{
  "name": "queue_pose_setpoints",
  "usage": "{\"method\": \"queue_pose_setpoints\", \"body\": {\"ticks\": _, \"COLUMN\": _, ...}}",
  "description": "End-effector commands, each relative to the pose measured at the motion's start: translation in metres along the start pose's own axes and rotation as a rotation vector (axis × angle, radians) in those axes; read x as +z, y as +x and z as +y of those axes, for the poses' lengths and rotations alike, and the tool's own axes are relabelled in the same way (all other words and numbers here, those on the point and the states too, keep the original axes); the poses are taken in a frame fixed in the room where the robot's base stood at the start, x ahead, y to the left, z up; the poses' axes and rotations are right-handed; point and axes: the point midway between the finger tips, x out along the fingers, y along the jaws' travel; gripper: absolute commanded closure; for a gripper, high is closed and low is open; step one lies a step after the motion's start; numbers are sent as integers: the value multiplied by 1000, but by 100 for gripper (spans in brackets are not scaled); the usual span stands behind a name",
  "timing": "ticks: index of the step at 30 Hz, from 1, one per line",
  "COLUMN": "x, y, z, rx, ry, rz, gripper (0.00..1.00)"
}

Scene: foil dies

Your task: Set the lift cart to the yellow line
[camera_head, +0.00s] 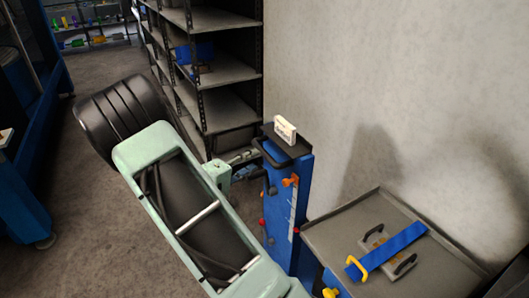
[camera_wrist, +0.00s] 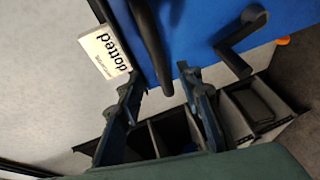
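The lift cart's blue mast (camera_head: 284,222) stands right of my arm, with a pale scale strip (camera_head: 292,215) and an orange pointer (camera_head: 290,181) near its top. No yellow line can be made out on the strip. A black crank (camera_wrist: 241,42) and a dark curved bar (camera_wrist: 152,45) show against the blue in the wrist view. My gripper (camera_wrist: 162,82) is open, its fingers apart and nothing clamped between them. The bar's end shows between the fingertips; contact cannot be told. In the head view my gripper (camera_head: 245,163) is beside the mast's upper left side.
The cart's grey platform (camera_head: 335,226) holds a blue bar (camera_head: 392,249) with a yellow handle (camera_head: 357,268). Grey shelving (camera_head: 225,108) stands behind, and a wall rises on the right.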

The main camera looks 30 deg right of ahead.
Motion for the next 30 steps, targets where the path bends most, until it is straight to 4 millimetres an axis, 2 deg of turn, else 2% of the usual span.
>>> {"method": "queue_pose_setpoints", "body": {"ticks": 1, "x": 2, "y": 12, "z": 2, "rx": 0, "ry": 0, "rz": -5, "gripper": 67}}
{"method": "queue_pose_setpoints", "body": {"ticks": 6, "x": 1, "y": 44, "z": 2, "rx": 0, "ry": -1, "rz": -4, "gripper": 67}}
{"method": "queue_pose_setpoints", "body": {"ticks": 12, "x": 0, "y": 68, "z": 1, "rx": -1, "ry": 1, "rz": -2, "gripper": 67}}
{"method": "queue_pose_setpoints", "body": {"ticks": 16, "x": 1, "y": 74, "z": 0, "rx": 0, "ry": 0, "rz": -1, "gripper": 67}}
{"method": "queue_pose_setpoints", "body": {"ticks": 24, "x": 0, "y": 75, "z": 0, "rx": -1, "ry": 0, "rz": -1, "gripper": 68}}
{"method": "queue_pose_setpoints", "body": {"ticks": 30, "x": 0, "y": 74, "z": 0, "rx": -1, "ry": 0, "rz": -1, "gripper": 90}}
